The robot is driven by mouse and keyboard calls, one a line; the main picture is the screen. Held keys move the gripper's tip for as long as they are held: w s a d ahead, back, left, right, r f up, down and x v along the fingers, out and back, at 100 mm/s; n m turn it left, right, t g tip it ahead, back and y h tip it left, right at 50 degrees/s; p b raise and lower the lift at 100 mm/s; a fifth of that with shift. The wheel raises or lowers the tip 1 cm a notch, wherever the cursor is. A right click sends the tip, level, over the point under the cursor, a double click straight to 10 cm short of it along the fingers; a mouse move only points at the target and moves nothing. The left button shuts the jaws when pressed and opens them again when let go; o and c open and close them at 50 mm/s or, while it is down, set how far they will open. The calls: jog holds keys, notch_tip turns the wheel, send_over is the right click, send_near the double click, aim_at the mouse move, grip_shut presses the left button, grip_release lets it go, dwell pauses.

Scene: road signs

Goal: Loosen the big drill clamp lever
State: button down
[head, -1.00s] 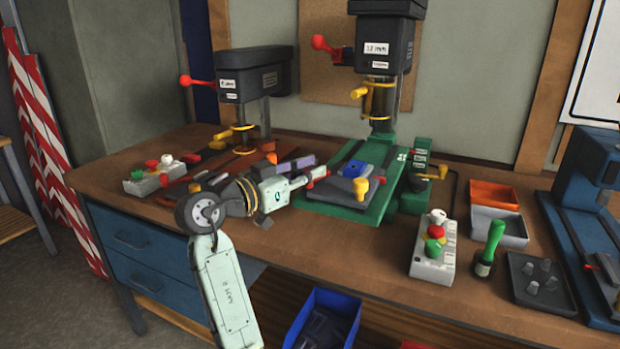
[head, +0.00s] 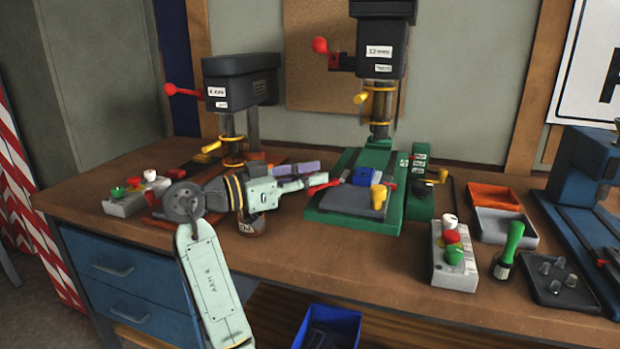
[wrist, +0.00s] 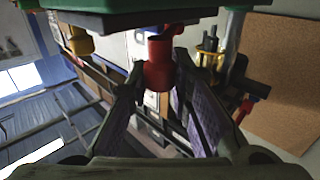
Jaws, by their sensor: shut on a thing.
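The big drill (head: 385,50) is the tall dark and green machine with a "12 mm" label. A red lever (head: 325,187) shows at the left side of its green base (head: 330,211), beside the grey vice with a blue block (head: 365,177). My gripper (head: 308,180) reaches in from the left at that red lever. In the wrist view its two fingers stand on either side of a red cylindrical grip (wrist: 158,66), and the gripper is shut on it. The lever's pivot is hard to make out.
A smaller drill (head: 238,82) with a red handle stands behind my arm. A control box (head: 453,258), a green-handled tool (head: 508,248) and trays (head: 503,227) lie to the right. A yellow knob (head: 378,196) rises in front of the blue block. A can stands below my wrist.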

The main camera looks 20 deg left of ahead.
jog(key=shift+a, duration=0.15)
dwell(0.5)
jog(key=c, duration=1.4)
grip_release()
jog(key=shift+c, duration=0.2)
jog(key=v, duration=1.2)
jog(key=shift+w+a, duration=0.1)
